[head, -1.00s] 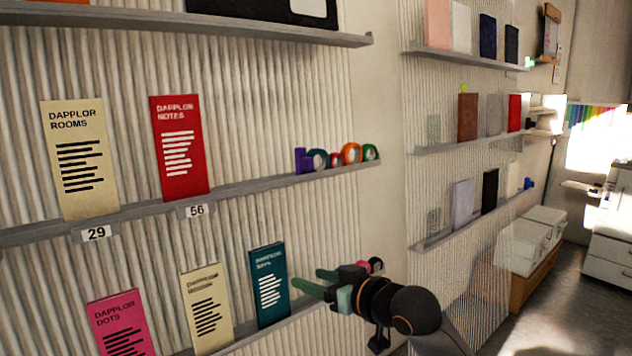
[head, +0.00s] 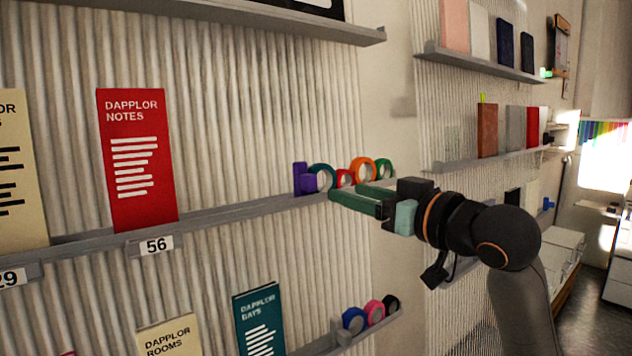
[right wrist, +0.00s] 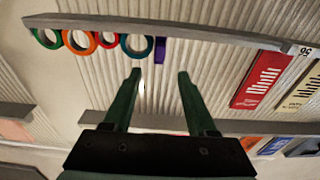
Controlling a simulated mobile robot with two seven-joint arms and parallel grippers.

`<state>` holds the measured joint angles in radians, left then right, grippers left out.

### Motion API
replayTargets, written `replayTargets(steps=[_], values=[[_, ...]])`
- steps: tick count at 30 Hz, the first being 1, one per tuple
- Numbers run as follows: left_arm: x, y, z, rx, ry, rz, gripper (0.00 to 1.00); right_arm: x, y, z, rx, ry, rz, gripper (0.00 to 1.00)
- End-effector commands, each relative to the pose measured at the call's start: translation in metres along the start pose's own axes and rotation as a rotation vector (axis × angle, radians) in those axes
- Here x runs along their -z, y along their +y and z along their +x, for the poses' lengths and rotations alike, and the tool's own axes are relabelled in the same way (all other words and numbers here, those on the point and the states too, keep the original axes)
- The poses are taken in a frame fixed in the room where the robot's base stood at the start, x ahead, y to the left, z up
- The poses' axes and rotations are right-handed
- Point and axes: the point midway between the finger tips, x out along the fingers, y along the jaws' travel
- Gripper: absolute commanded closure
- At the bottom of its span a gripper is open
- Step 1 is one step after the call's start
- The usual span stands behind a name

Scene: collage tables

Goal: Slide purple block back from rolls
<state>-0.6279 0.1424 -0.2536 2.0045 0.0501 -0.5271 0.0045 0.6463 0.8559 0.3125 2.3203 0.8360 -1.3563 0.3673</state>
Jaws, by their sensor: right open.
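The purple block (head: 304,180) stands on the middle wall shelf (head: 228,212), at the left end of a row of tape rolls. The teal roll (head: 323,177) is right beside it, followed by a red roll (head: 343,178), an orange roll (head: 363,170) and a green roll (head: 383,169). My right gripper (head: 340,193) is open and empty, with green fingers in front of the shelf near the rolls. In the right wrist view, the purple block (right wrist: 160,52) shows beyond the gap between the open fingertips (right wrist: 159,74). My left gripper is not in view.
A red "Dapplor Notes" booklet (head: 138,160) stands left on the same shelf, above the tag 56 (head: 156,245). A lower shelf (head: 372,330) holds more rolls (head: 374,312) and a teal booklet (head: 260,318). The shelf between red booklet and purple block is clear.

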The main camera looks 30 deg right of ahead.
Motion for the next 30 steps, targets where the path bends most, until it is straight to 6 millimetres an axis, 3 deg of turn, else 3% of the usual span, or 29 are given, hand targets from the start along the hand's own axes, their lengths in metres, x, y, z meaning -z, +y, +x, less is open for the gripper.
replayTargets(steps=[9,15,27,30], values=[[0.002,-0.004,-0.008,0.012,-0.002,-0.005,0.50,0.002,0.000,0.066,0.003,0.000,0.004,0.43],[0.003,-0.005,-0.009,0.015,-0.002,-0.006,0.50,0.001,0.000,0.092,0.002,0.000,0.002,0.43],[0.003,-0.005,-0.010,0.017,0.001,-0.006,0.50,0.000,0.000,0.101,0.001,0.000,0.000,0.43],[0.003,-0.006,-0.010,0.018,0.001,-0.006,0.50,0.000,0.000,0.101,0.001,0.000,0.000,0.52]])
